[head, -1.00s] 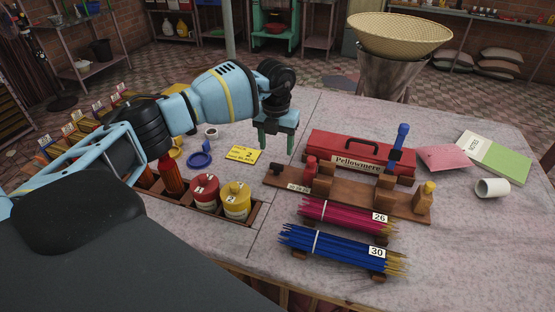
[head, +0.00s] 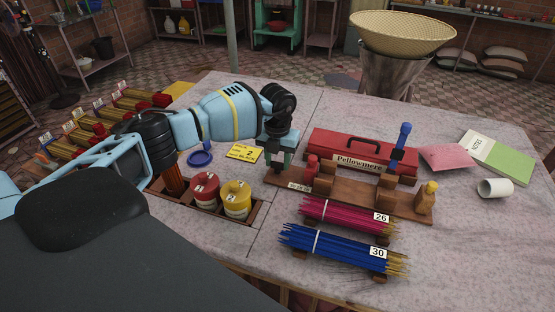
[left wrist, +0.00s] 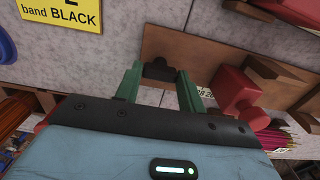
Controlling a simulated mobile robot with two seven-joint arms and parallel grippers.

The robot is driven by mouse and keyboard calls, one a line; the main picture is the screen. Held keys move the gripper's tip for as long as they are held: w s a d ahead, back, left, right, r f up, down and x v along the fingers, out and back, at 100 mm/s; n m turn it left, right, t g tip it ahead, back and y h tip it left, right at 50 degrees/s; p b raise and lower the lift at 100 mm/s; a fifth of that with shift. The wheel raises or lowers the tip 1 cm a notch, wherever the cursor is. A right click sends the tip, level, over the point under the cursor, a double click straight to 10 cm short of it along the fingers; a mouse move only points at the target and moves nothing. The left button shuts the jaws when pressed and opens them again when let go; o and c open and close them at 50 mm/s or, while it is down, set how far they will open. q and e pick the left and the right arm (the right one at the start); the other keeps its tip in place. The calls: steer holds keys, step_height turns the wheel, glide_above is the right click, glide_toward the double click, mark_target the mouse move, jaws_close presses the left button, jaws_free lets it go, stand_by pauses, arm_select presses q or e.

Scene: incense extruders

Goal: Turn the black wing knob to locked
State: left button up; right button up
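The black wing knob (left wrist: 158,71) sits at the left end of the wooden board (head: 340,196), which lies in front of the red "Pellowmere" box. My left gripper (head: 279,163) is above that end of the board and mostly hides the knob in the head view. In the left wrist view, the green fingers of my left gripper (left wrist: 160,76) are apart, one on each side of the knob. A gap shows on both sides, so it is not gripped. I cannot read any lock mark. My right gripper is not in view.
A red block (left wrist: 238,92) stands on the board right of the fingers. The red box (head: 360,155) is behind the board. Magenta sticks (head: 345,215) and blue sticks (head: 335,247) lie in front. A yellow card (head: 243,154) and red and yellow jars (head: 236,199) are to the left.

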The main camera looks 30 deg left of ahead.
arm_select(q)
steer(key=c, duration=0.5)
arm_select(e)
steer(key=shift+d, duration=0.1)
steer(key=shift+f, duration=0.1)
arm_select(q)
steer(key=m, duration=0.4)
steer(key=m+b, duration=0.1)
steer(key=m, duration=0.3)
steer(key=shift+m, duration=0.3)
steer(key=m+b, duration=0.1)
steer(key=m, duration=0.4)
steer(key=shift+m+b, duration=0.35)
steer(key=shift+m, duration=1.75)
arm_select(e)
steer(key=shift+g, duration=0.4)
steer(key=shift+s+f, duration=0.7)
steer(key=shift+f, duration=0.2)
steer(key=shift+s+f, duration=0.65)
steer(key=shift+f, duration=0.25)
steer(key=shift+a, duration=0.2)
arm_select(q)
steer(key=shift+r, duration=0.1)
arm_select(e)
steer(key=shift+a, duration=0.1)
arm_select(q)
steer(key=o, duration=1)
